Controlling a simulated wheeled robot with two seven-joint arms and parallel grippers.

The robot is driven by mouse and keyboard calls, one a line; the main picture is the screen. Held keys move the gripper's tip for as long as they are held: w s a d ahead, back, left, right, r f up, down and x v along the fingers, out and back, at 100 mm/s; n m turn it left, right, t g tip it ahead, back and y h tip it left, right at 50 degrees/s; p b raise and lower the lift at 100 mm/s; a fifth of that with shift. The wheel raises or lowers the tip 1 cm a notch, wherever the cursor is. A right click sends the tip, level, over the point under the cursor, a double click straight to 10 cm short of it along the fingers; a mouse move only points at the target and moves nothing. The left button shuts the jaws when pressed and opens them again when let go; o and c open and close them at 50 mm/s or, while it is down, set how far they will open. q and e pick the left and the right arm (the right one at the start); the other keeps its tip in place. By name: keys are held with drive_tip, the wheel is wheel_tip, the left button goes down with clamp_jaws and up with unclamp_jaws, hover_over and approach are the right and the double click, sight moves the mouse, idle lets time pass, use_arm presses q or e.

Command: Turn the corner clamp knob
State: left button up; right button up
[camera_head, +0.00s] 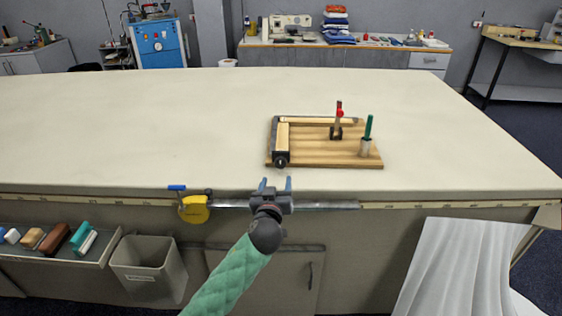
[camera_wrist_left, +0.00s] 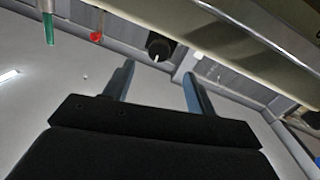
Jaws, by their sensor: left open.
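A wooden board (camera_head: 325,157) lies near the front edge of the table, carrying a dark corner clamp (camera_head: 271,135) with light wood strips. A round black knob (camera_head: 281,161) sits at the clamp's front end. The left wrist view shows this knob (camera_wrist_left: 160,46) with a pale line on it, beyond the fingertips and roughly between them. My left gripper (camera_head: 275,183) is open and empty, in front of the table edge and just short of the knob, with a visible gap. My right gripper is not in view.
A red-topped upright toggle (camera_head: 338,118) and a green-handled tool in a holder (camera_head: 368,134) stand on the board's right side. A metal rail (camera_head: 325,205) and yellow tape measure (camera_head: 194,209) are along the table's front. The tabletop left of the board is clear.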

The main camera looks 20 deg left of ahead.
sight(280, 164)
use_arm(q)
drive_tip(key=shift+w+a+r, duration=0.1)
drive_tip(key=shift+w+r, duration=0.25)
drive_tip(key=shift+w, duration=0.25)
drive_tip(key=w, duration=0.1)
drive_tip(key=w+p, duration=0.1)
drive_tip(key=w, duration=0.1)
drive_tip(key=w+a, duration=0.1)
drive_tip(key=w, duration=0.1)
drive_tip(key=shift+f+p, duration=0.15)
drive_tip(key=shift+p, duration=0.2)
drive_tip(key=shift+w, duration=0.6)
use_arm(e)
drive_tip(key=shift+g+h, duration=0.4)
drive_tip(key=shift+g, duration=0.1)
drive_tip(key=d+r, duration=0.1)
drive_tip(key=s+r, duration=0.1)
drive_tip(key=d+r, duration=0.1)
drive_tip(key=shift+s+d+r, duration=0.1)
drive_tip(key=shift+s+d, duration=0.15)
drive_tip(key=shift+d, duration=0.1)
use_arm(q)
drive_tip(key=shift+c, duration=0.3)
drive_tip(key=c, duration=0.9)
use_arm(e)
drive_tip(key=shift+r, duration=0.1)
